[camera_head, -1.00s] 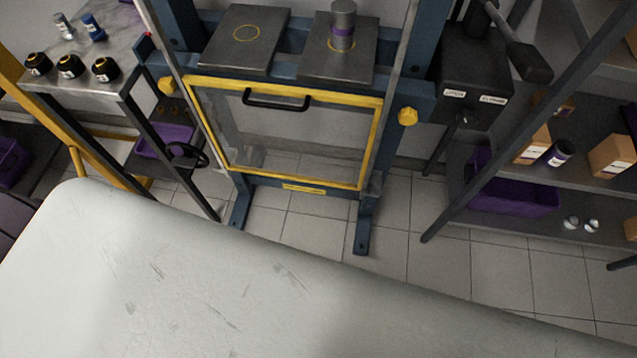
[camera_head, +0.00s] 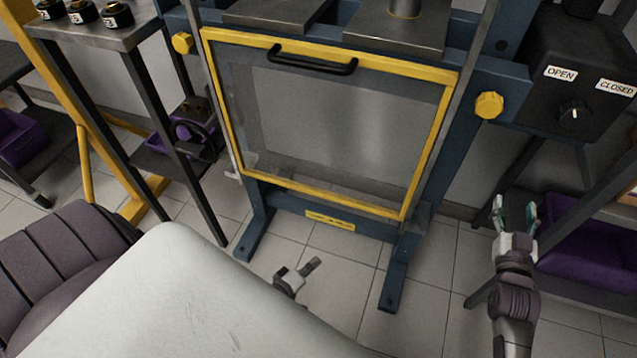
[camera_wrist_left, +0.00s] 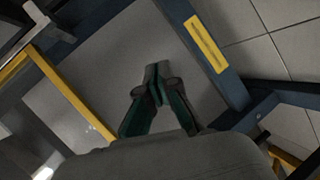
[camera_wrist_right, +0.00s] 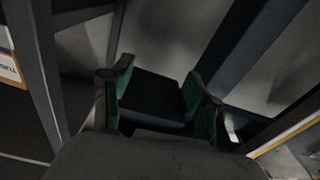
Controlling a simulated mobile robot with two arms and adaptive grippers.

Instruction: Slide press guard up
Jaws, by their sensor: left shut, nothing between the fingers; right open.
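The press guard (camera_head: 330,115) is a clear panel in a yellow frame, low on the blue press in the head view. Its black handle (camera_head: 312,62) runs along the top bar. My left gripper (camera_head: 312,266) is shut and empty, in front of and below the guard, apart from it. In the left wrist view its fingertips (camera_wrist_left: 157,75) meet in front of the blue press base. My right gripper (camera_head: 514,208) is open and empty, to the right of the guard and below the right yellow knob (camera_head: 488,105). Its parted fingers (camera_wrist_right: 158,90) also show in the right wrist view.
A black control box (camera_head: 580,85) labelled OPEN and CLOSED stands right of the press. A purple bin (camera_head: 590,245) lies behind my right gripper. A cart with black-capped items (camera_head: 82,12) stands at the left. The tiled floor before the press is clear.

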